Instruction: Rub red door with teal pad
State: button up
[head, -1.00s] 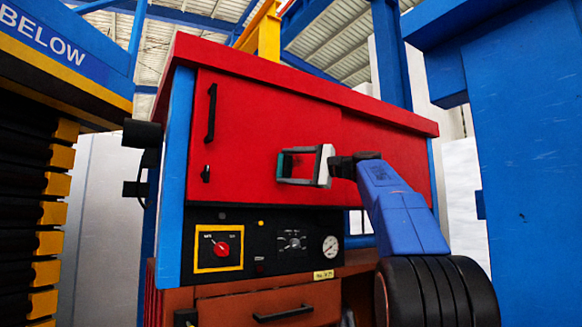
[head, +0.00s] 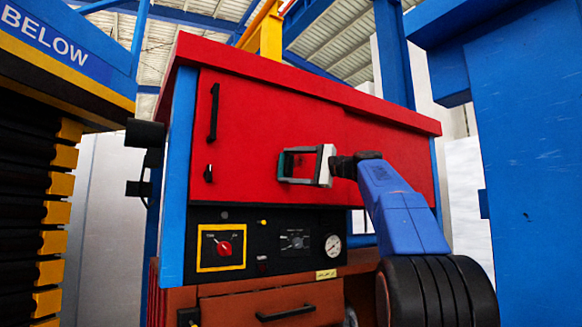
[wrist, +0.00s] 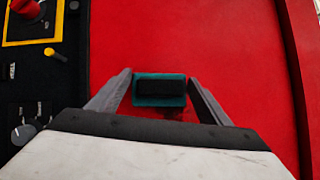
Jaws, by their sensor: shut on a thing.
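The red door (head: 260,115) is the upright front of the cabinet, with a black handle at its left. My gripper (head: 284,166) reaches to it from the right and is shut on the teal pad (head: 281,163). In the wrist view, the teal pad (wrist: 146,101) with its black grip block (wrist: 160,88) sits between my two fingers (wrist: 160,88), in front of the red door (wrist: 235,50). A dark patch, perhaps shadow, lies below the pad. The pad is at or very close to the door; contact cannot be told. The pad's door-side face is hidden.
Below the door is a black control panel (head: 275,220) with a red knob (head: 224,249) and a gauge (head: 332,246). A brown drawer (head: 270,305) lies under it. A blue structure (head: 530,170) stands right, black and yellow slats (head: 40,215) left. The red top edge overhangs the door.

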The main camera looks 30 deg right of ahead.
aim_at(288, 156)
jog(key=shift+w, duration=0.65)
jog(key=shift+d, duration=0.1)
jog(key=shift+d, duration=1.65)
jog(key=shift+w+d, duration=0.15)
jog(key=shift+d, duration=3.65)
jog(key=shift+w+r, duration=0.1)
jog(key=shift+r, duration=0.8)
jog(key=shift+s+a, duration=0.2)
jog(key=shift+a, duration=5.35)
jog(key=shift+w+r, duration=0.1)
jog(key=shift+r, duration=0.7)
jog(key=shift+w+d, duration=0.15)
jog(key=shift+d, duration=5.35)
